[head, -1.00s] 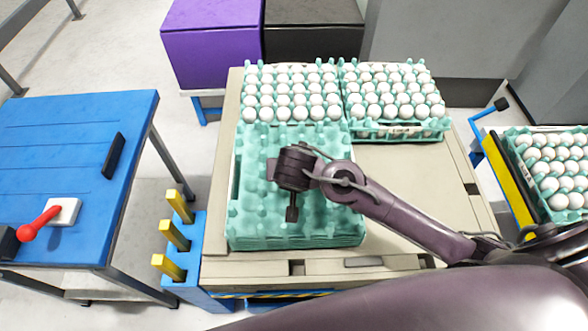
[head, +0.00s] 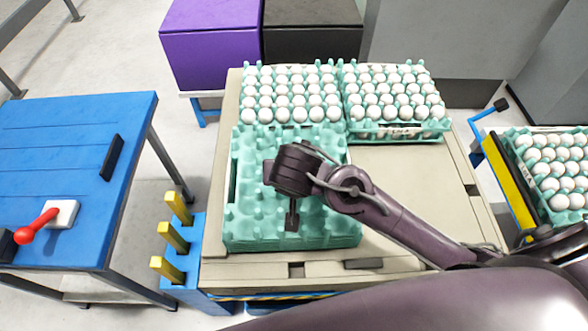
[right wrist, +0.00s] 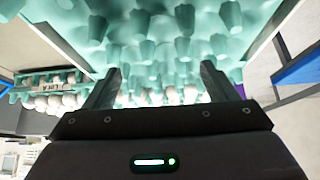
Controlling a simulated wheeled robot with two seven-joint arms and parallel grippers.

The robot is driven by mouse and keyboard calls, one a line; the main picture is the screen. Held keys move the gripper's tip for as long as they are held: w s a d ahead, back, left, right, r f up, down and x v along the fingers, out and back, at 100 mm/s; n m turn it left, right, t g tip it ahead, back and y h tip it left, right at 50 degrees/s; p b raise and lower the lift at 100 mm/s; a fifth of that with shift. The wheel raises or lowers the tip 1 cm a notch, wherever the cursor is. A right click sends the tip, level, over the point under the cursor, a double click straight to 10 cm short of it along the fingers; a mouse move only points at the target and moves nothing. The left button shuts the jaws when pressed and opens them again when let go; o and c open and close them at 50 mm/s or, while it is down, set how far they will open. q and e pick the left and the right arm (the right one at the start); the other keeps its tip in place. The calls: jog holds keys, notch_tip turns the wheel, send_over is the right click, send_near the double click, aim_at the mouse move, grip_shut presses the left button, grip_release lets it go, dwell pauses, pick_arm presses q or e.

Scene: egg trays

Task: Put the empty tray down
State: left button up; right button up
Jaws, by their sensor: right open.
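The empty teal egg tray (head: 246,215) lies at the front left of the beige pallet (head: 415,205), on what looks like a stack of similar trays. Its cups are bare. My right gripper (head: 291,222) points down over the middle of it. In the right wrist view, the fingers of my right gripper (right wrist: 160,75) are spread apart, with the teal tray cups (right wrist: 150,35) beyond them. No tray wall shows clamped between the fingers. I cannot tell whether the fingertips touch the tray. My left gripper is out of view.
Two egg-filled trays (head: 290,95) (head: 395,92) sit at the back of the pallet. Bare pallet lies right of the empty tray. A blue table (head: 70,150) with a red lever (head: 38,226) stands left. Yellow posts (head: 172,238) stand by the pallet's front left. More eggs (head: 550,165) are at right.

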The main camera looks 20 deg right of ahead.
jog(key=v, duration=0.6)
jog(key=shift+r, duration=0.1)
dwell(0.4)
